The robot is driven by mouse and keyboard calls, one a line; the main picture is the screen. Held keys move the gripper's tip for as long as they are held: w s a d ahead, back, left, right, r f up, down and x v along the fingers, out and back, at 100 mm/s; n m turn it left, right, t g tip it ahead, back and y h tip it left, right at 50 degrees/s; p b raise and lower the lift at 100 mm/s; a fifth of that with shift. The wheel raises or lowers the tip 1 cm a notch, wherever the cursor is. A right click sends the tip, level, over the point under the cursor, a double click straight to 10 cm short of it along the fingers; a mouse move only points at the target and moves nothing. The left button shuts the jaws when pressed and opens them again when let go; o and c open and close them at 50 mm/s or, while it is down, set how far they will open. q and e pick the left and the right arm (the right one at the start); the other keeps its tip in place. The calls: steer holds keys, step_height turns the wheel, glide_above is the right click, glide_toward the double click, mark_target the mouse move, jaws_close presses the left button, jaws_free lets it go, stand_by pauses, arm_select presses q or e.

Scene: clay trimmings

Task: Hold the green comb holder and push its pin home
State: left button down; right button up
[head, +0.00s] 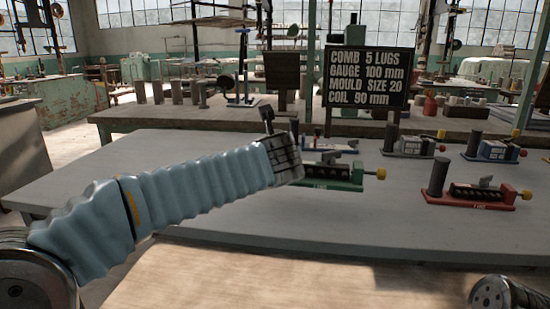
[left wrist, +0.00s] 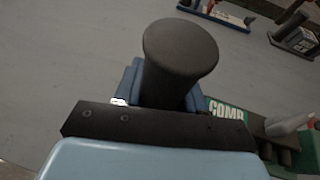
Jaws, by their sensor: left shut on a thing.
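The green comb holder (head: 340,177) lies on the grey table, with a yellow knob (head: 381,174) on its pin at the right end. A gap shows between the knob and the holder's body. My left gripper (head: 294,158) reaches in from the left and covers the holder's left end. In the left wrist view, its blue jaws are shut on the holder's dark round post (left wrist: 180,58). The green label reading COMB (left wrist: 226,110) shows beside the jaws. My right gripper is not in view; only a bit of my right arm shows at bottom right.
A red holder (head: 470,195), a grey one (head: 412,147) and a blue one (head: 495,151) stand to the right. Another blue one (head: 330,146) is behind. A black sign (head: 368,77) stands behind them. The table's front right is clear.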

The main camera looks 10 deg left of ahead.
arm_select(q)
steer(key=shift+w+a+f+b, duration=0.1)
steer(key=shift+w+a+f, duration=0.05)
steer(key=shift+w+f, duration=0.75)
steer(key=shift+w+a+f+b, duration=0.15)
steer(key=shift+w+a+f, duration=0.05)
steer(key=shift+w+f, duration=0.7)
steer(key=shift+w+a+f+b, duration=0.1)
steer(key=shift+w+a+f, duration=0.05)
steer(key=shift+w+f, duration=0.75)
steer(key=shift+w+r, duration=0.15)
steer(key=shift+w+a+f, duration=0.15)
steer(key=shift+w+f, duration=0.65)
steer(key=shift+w, duration=0.05)
steer(key=shift+f, duration=0.25)
